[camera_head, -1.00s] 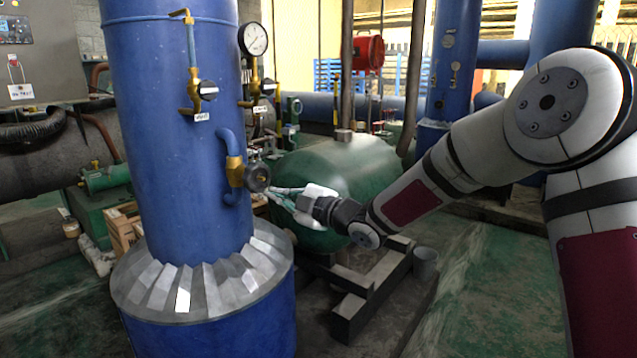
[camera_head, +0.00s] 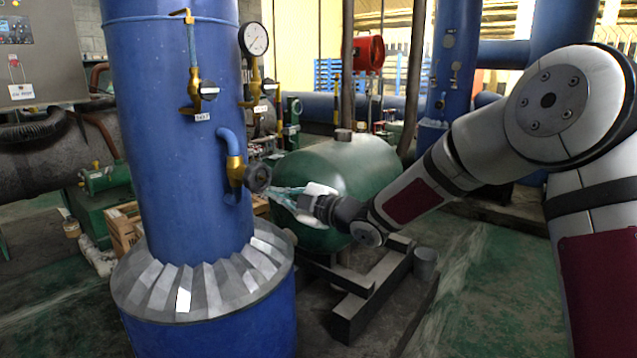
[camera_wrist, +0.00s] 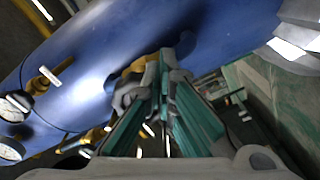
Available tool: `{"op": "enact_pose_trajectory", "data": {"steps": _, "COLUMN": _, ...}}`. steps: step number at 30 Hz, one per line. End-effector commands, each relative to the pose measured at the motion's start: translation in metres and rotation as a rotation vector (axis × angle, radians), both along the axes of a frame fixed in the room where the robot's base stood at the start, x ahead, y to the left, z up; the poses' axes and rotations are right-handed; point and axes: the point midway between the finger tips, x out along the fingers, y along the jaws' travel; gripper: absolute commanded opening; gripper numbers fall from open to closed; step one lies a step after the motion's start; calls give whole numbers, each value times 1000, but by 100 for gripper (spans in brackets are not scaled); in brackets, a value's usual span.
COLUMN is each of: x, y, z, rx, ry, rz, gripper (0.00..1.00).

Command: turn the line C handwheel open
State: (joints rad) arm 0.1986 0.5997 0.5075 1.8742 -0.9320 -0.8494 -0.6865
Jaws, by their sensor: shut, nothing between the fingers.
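A small dark grey handwheel (camera_head: 257,178) sits on a brass valve (camera_head: 235,171) on the right side of the blue column (camera_head: 180,130). I cannot read a line C label on it. My gripper (camera_head: 271,190) is at the handwheel's lower right, its fingertips at or very near the rim. In the wrist view, the green-padded fingers (camera_wrist: 165,62) converge in front of the grey handwheel (camera_wrist: 128,92) and hide part of it. The fingers are shut with nothing between them. I cannot tell whether the tips touch the wheel.
Two brass valves with tags, a left one (camera_head: 198,92) and a right one (camera_head: 257,88), and a pressure gauge (camera_head: 254,39) are higher on the column. A green tank (camera_head: 335,175) stands behind my gripper.

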Motion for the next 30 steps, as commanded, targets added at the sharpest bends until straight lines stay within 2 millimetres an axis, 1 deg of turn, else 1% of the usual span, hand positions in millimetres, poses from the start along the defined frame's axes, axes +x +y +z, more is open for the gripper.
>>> {"op": "enact_pose_trajectory", "data": {"steps": 1, "x": 6, "y": 5, "z": 16, "rx": 26, "ry": -15, "rz": -5, "gripper": 0}}
{"op": "enact_pose_trajectory", "data": {"steps": 25, "x": 14, "y": -1, "z": 36, "rx": 27, "ry": -16, "rz": -5, "gripper": 0}}
{"op": "enact_pose_trajectory", "data": {"steps": 26, "x": 15, "y": -1, "z": 37, "rx": 27, "ry": -16, "rz": -5, "gripper": 1}}
{"op": "enact_pose_trajectory", "data": {"steps": 29, "x": 15, "y": -2, "z": 40, "rx": 27, "ry": -16, "rz": -4, "gripper": 11}}
{"op": "enact_pose_trajectory", "data": {"steps": 30, "x": 15, "y": -2, "z": 41, "rx": 28, "ry": -18, "rz": -3, "gripper": 12}}
